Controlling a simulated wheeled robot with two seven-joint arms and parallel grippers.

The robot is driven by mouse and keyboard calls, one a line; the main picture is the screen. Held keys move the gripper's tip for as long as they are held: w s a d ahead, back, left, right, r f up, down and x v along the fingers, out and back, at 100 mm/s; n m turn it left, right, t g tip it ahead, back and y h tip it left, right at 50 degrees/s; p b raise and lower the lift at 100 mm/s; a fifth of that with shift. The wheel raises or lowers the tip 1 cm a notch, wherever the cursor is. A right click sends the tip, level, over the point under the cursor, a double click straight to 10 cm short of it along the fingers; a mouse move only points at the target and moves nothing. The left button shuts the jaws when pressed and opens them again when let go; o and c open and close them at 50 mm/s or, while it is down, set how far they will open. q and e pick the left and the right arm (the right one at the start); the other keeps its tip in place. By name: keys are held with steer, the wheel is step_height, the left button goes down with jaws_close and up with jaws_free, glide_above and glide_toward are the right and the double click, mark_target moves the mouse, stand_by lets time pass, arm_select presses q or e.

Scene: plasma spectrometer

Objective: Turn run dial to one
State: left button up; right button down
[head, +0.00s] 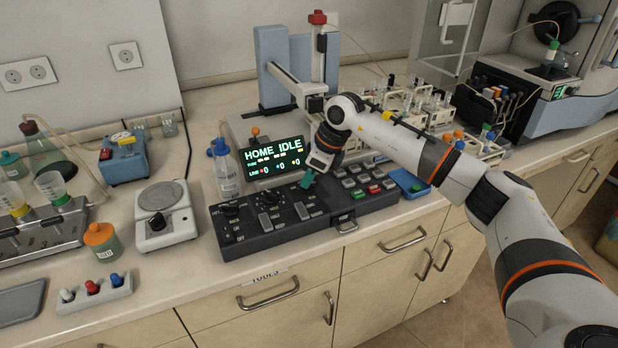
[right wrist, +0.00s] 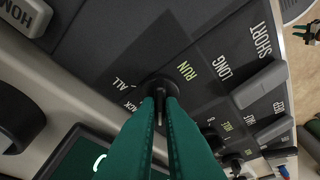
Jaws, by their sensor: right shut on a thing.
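The dark control panel (head: 285,215) lies on the bench, with dials, switches and buttons. My right gripper (head: 307,182) comes down onto its top middle part. The display (head: 274,158) behind the panel reads HOME IDLE. My left gripper is not in view.
A balance (head: 166,216) and a bottle with an orange cap (head: 103,240) stand left of the panel. A wash bottle (head: 226,170) is close at its back left. A blue tray (head: 409,183) lies at its right. Sample racks (head: 437,115) fill the bench behind my right arm.

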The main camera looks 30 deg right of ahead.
stand_by(0.3)
steer(key=c, duration=1.6)
jaws_free()
steer(key=shift+o, duration=0.2)
steer(key=shift+r, duration=0.1)
steer(key=b+v, duration=0.1)
steer(key=v, duration=1.1)
